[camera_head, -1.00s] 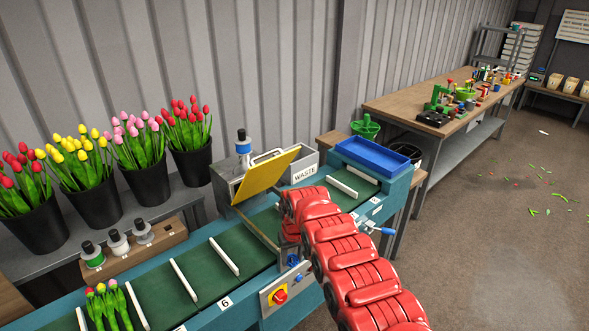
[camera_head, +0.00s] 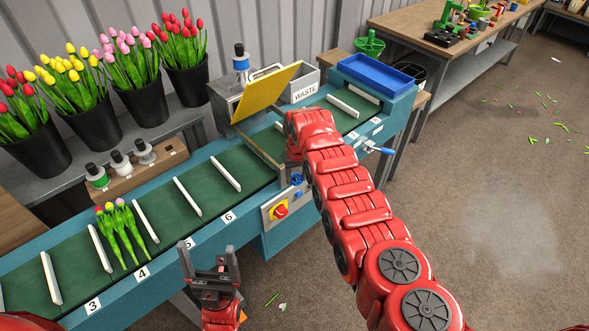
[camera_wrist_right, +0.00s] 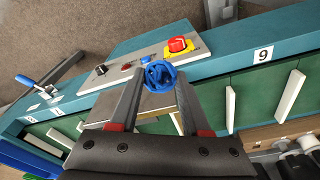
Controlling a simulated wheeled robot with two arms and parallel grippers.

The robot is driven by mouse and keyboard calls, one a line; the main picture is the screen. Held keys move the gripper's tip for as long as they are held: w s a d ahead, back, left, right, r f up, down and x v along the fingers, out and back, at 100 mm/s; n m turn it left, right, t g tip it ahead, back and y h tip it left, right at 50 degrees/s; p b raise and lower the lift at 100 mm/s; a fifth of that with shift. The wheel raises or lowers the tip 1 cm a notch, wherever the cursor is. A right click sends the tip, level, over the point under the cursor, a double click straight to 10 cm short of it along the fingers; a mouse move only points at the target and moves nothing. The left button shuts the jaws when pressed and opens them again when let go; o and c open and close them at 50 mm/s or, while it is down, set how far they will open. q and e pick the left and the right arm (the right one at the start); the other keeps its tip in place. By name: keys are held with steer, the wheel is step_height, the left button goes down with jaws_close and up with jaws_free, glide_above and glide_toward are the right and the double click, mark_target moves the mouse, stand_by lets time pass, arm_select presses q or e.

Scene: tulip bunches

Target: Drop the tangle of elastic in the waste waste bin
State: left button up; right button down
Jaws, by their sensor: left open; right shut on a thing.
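The blue tangle of elastic (camera_wrist_right: 160,76) is between the fingertips of my right gripper (camera_wrist_right: 155,82) in the right wrist view. In the head view, the tangle (camera_head: 297,179) shows small by the front edge of the conveyor machine, and my red right arm mostly hides that gripper. The grey waste bin (camera_head: 304,95), labelled WASTE, stands behind the conveyor, beyond the right gripper and beside the yellow plate. My left gripper (camera_head: 208,256) is open and empty, pointing up in front of the conveyor near slots 4 and 5.
The yellow tilted plate (camera_head: 266,92) rises over the conveyor left of the bin. A blue tray (camera_head: 375,77) stands at its right end. A control panel with a red knob (camera_head: 280,211) is on the front. Tulips (camera_head: 121,232) lie on the belt (camera_head: 165,210).

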steer(key=shift+d+f+m, duration=0.3)
steer(key=shift+d+f, duration=0.15)
steer(key=shift+f, duration=0.1)
steer(key=shift+d, duration=0.1)
steer(key=shift+f, duration=0.25)
steer(key=shift+d+f+m, duration=0.8)
steer(key=shift+d+f, duration=0.4)
steer(key=shift+d, duration=0.15)
steer(key=shift+w+d+f+b, duration=0.1)
steer(key=shift+b, duration=0.2)
steer(key=shift+d+f, duration=0.2)
steer(key=shift+d, duration=0.1)
